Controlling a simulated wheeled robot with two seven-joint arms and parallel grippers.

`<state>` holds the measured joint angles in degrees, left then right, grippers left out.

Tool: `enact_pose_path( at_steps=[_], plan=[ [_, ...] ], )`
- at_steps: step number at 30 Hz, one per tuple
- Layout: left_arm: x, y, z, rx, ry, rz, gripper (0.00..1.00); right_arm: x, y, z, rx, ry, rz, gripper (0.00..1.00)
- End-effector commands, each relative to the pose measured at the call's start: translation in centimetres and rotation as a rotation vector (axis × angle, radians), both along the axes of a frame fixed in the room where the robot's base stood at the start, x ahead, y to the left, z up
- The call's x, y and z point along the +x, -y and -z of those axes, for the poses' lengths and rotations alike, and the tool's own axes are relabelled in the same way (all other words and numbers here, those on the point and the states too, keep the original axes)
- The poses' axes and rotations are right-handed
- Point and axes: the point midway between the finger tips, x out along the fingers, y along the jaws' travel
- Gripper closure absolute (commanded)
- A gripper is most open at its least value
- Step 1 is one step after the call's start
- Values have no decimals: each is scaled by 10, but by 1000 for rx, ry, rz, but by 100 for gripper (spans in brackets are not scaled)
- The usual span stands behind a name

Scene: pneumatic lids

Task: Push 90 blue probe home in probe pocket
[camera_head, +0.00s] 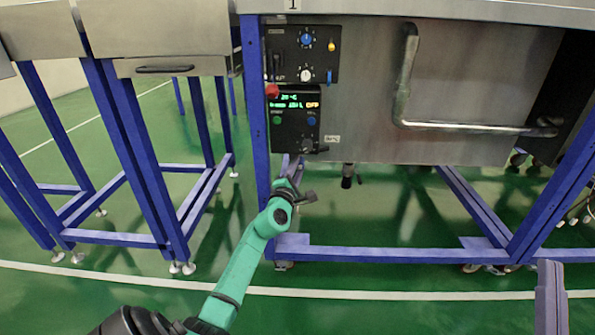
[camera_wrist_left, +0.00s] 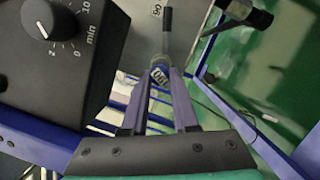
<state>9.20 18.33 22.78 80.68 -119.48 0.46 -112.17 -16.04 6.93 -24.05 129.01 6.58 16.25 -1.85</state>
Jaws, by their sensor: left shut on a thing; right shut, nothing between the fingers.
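The blue probe (camera_wrist_left: 160,76) shows in the left wrist view as a blue part with pale marks, between the fingertips of my left gripper (camera_wrist_left: 161,82). A slim rod with a dark end (camera_wrist_left: 168,24) runs up from it along the steel panel, beside a "90" label (camera_wrist_left: 157,10). I cannot make out the pocket opening or how deep the probe sits. In the head view my left gripper (camera_head: 292,168) is just below the control box; the probe is too small to make out there. The right gripper (camera_head: 551,298) shows only partly at the lower right, shut and away from the panel.
A black control box (camera_head: 293,116) with knobs and green digits is close to my left gripper. A steel door with a bar handle (camera_head: 402,85) is to its right. Blue frame legs (camera_head: 255,105) stand nearby. A dark outlet (camera_head: 347,176) hangs below the cabinet.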

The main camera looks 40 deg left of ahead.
Motion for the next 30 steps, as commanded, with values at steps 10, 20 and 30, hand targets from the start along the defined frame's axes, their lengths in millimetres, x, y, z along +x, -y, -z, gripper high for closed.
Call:
enact_pose_path(
  at_steps=[10,20,30],
  plan=[
    [6,-4,0,-1,1,1,100,0,0,5,0,0,0,100],
    [12,-9,1,-1,1,1,100,0,0,9,0,0,0,100],
    [18,-14,1,-1,1,0,100,0,0,14,0,0,0,100]
  ],
)
